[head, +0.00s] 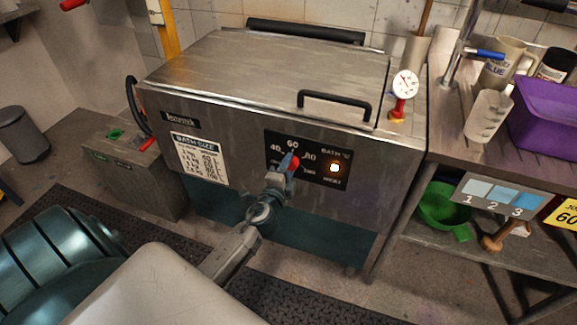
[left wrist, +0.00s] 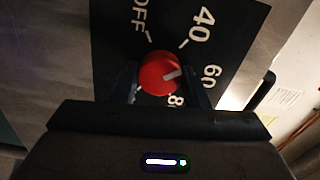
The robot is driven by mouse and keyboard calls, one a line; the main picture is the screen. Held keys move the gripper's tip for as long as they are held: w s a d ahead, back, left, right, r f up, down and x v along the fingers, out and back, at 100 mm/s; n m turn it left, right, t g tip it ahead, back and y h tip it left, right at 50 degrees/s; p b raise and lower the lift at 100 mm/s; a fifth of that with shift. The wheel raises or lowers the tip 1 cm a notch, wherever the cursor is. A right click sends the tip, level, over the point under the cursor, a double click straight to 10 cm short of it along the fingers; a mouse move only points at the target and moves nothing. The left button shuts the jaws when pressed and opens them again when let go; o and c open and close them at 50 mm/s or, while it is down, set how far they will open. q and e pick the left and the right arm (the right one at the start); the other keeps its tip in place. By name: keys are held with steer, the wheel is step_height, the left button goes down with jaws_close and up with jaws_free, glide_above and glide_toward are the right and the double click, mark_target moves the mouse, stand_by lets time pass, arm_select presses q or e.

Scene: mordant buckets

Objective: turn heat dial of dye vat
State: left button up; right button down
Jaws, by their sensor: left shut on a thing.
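The dye vat (head: 215,125) is a steel box with a closed lid and a black control panel (head: 330,181) on its front. Its red heat dial (head: 295,162) is mostly hidden by my gripper in the head view. In the left wrist view, the round red dial (left wrist: 158,70) has a white pointer directed roughly toward the 60 mark. My left gripper (head: 288,166) is at the panel. In the left wrist view, my left gripper's fingers (left wrist: 161,88) are shut on the dial, one on each side. My right gripper is not in view.
A dial thermometer (head: 404,86) stands at the vat's right top edge. A steel bench (head: 455,138) on the right holds a purple tub (head: 545,115) and jugs.

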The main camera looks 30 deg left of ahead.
arm_select(q)
steer(key=shift+f+m+p, duration=0.1)
steer(key=shift+m+p, duration=0.65)
steer(key=shift+m, duration=2.95)
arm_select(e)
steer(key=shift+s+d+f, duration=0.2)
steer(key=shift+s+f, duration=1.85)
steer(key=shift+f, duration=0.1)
arm_select(q)
steer(key=o, duration=1)
steer(key=shift+c, duration=0.2)
